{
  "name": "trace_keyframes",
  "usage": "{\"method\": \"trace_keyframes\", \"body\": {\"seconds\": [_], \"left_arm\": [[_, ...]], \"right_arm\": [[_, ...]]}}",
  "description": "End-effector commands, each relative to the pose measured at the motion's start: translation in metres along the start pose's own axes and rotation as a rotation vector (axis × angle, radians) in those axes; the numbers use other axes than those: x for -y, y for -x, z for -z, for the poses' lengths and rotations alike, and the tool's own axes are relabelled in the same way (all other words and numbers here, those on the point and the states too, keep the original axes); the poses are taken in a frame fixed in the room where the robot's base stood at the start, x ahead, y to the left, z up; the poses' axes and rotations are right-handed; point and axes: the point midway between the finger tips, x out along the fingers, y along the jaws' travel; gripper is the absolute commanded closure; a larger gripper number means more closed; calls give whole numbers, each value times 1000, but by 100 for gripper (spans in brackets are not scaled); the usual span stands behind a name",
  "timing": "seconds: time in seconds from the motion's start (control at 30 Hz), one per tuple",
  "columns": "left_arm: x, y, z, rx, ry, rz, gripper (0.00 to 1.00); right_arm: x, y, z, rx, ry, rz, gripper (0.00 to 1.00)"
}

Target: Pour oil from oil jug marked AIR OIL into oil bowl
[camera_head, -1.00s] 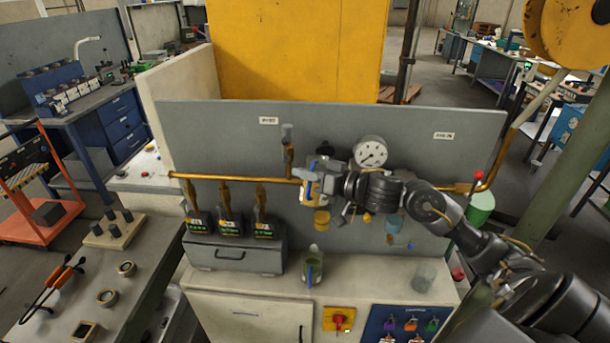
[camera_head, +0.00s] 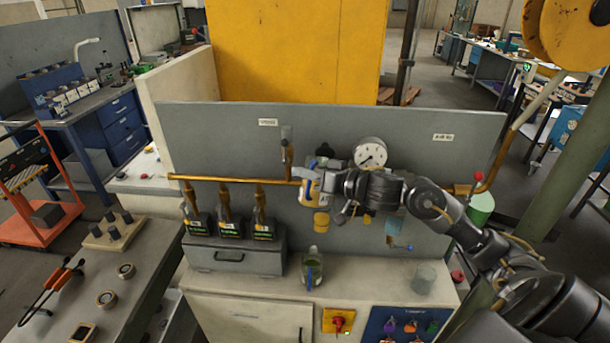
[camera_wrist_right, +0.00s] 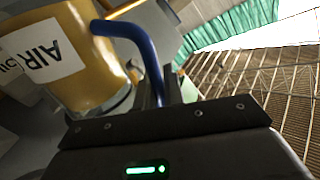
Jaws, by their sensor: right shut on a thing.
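My right gripper (camera_head: 334,184) is shut on the blue handle (camera_wrist_right: 150,55) of the oil jug. The jug (camera_head: 312,190) is amber with a white label reading AIR in the right wrist view (camera_wrist_right: 85,75); the rest of the label is cut off. It is held in the air in front of the grey panel, above the counter. A clear vessel (camera_head: 312,270) with greenish contents and a blue streak stands on the counter below the jug. A clear cup (camera_head: 424,277) stands further right. I cannot tell which is the oil bowl. My left gripper is not in view.
A brass pipe (camera_head: 232,180) and a round gauge (camera_head: 370,152) are on the grey panel (camera_head: 220,135), close to my right gripper. The counter (camera_head: 365,275) between vessel and cup is clear.

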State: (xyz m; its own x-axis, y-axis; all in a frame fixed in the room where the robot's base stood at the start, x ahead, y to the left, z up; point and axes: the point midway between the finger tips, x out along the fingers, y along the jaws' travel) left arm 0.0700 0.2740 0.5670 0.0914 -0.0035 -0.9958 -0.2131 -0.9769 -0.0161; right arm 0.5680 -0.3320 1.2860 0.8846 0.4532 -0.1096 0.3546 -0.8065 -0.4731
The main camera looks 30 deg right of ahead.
Motion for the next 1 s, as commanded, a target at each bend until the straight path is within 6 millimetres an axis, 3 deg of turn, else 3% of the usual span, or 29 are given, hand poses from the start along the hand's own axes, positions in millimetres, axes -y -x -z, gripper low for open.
{"method": "trace_keyframes", "body": {"seconds": [0.33,1.0], "left_arm": [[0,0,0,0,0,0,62],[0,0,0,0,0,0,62]], "right_arm": [[4,1,14,18,-91,1,100],[4,1,15,22,-108,1,100]]}}
